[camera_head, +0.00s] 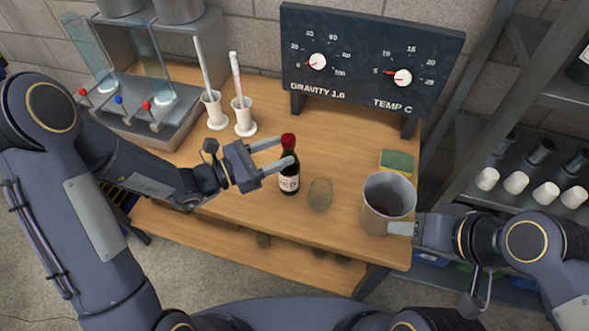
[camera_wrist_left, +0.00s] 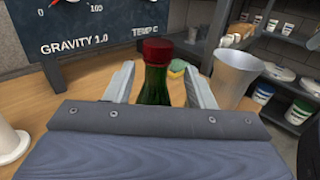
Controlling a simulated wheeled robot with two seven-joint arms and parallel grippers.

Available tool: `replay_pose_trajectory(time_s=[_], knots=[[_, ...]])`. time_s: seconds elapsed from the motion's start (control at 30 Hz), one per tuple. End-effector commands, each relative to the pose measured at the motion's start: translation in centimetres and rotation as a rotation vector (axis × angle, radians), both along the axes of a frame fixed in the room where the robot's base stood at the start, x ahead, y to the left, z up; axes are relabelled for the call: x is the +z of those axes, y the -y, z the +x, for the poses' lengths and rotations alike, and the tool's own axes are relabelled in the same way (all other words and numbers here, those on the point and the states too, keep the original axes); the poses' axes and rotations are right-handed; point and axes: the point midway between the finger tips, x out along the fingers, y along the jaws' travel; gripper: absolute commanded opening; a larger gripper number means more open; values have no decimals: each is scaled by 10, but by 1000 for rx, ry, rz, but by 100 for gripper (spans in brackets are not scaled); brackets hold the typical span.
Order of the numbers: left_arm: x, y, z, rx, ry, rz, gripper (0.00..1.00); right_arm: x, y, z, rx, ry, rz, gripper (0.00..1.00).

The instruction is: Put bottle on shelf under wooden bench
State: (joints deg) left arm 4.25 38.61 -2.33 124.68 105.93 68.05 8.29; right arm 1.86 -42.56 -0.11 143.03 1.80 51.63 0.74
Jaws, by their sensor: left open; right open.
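A dark green bottle (camera_head: 289,185) with a red cap and pale label stands upright on the wooden bench (camera_head: 235,205). My left gripper (camera_head: 283,151) is open, its fingers on either side of the bottle's neck. In the left wrist view the bottle (camera_wrist_left: 155,85) stands between the two open fingers (camera_wrist_left: 160,88); whether they touch it I cannot tell. The lower wooden shelf (camera_head: 180,226) runs under the bench, partly hidden by the top. My right gripper (camera_head: 400,228) is open beside the metal cup (camera_head: 376,212), its fingers partly hard to make out.
A glass (camera_head: 320,195) stands right of the bottle, and a green-yellow sponge (camera_head: 397,161) lies behind the cup. The gauge panel (camera_head: 365,65) and two white-based cylinders (camera_head: 243,122) stand behind. Several round dark objects (camera_head: 263,240) sit on the lower shelf; its left part looks clear.

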Motion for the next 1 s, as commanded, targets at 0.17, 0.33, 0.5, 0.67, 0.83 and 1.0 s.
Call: replay_pose_trajectory(time_s=[0.17, 0.33, 0.5, 0.67, 0.83, 1.0], knots=[[9, 22, 12, -6, 1, 0, 49, 13, 0, 0, 0, 0, 0, 49], [9, 41, 24, -5, 1, 0, 49, 18, 0, 0, 0, 0, 0, 49], [8, 47, 27, -3, 2, 1, 49, 19, 0, 0, 0, 0, 0, 49], [8, 47, 27, -2, 2, 1, 48, 18, 0, 0, 0, 0, 0, 49], [8, 46, 27, -2, 2, 1, 26, 18, 0, 0, 0, 0, 0, 49], [8, 46, 27, -2, 2, 1, 4, 18, 0, 0, 0, 0, 0, 49]])
